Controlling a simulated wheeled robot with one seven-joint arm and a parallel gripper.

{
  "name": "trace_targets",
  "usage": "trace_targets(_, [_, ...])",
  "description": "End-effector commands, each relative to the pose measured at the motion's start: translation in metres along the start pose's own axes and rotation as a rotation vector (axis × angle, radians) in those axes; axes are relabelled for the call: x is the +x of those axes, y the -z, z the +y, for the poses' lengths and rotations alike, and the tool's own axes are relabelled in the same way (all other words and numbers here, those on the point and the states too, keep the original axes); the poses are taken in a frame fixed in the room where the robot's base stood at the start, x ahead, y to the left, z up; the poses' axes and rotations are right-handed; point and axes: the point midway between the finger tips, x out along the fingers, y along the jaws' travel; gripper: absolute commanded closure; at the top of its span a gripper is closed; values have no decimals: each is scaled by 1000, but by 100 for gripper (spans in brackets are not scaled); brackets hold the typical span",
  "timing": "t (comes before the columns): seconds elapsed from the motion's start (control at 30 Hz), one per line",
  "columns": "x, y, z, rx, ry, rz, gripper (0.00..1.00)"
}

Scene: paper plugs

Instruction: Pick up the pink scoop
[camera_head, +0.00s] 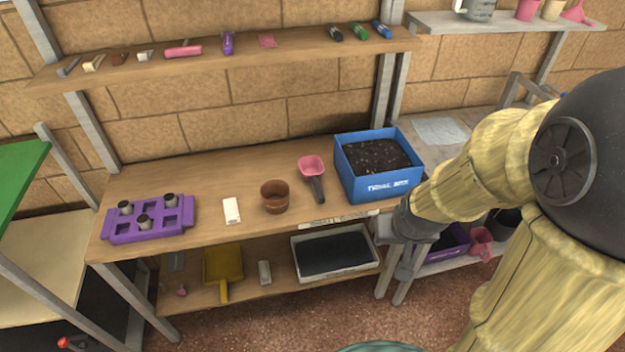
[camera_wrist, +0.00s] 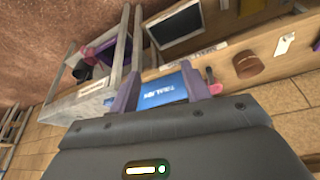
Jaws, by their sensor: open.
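The pink scoop (camera_head: 312,168) lies on the wooden bench top in the head view, between a brown pot and a blue box. Its pink bowl points to the back and its dark handle to the front. In the wrist view the scoop (camera_wrist: 214,87) is small and partly hidden beside a finger. My gripper (camera_wrist: 164,88) is open, with its two purplish fingers apart. The blue box shows between them in the distance, and nothing is held. In the head view my arm reaches in from the right, its dark end near the bench's front right corner; the fingertips are not clear there.
The blue box (camera_head: 378,188) of soil stands right of the scoop. The brown pot (camera_head: 274,197), a white packet (camera_head: 231,210) and a purple tray (camera_head: 150,235) stand to its left. A shelf (camera_head: 220,57) with small items runs above. Bare bench lies in front of the scoop.

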Motion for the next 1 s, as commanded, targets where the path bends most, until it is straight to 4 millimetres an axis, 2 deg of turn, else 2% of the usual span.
trace_targets(0.03, [28, 3, -4, -14, 5, 41, 53])
trace_targets(0.1, [53, 16, -10, -35, 13, 118, 53])
trace_targets(0.3, [117, 48, -33, -86, 45, 348, 53])
trace_targets(0.5, [170, 70, -59, -126, 87, 580, 53])
trace_targets(0.8, [230, 79, -98, -155, 165, 926, 53])
trace_targets(1.0, [249, 72, -116, -152, 210, 1121, 53])
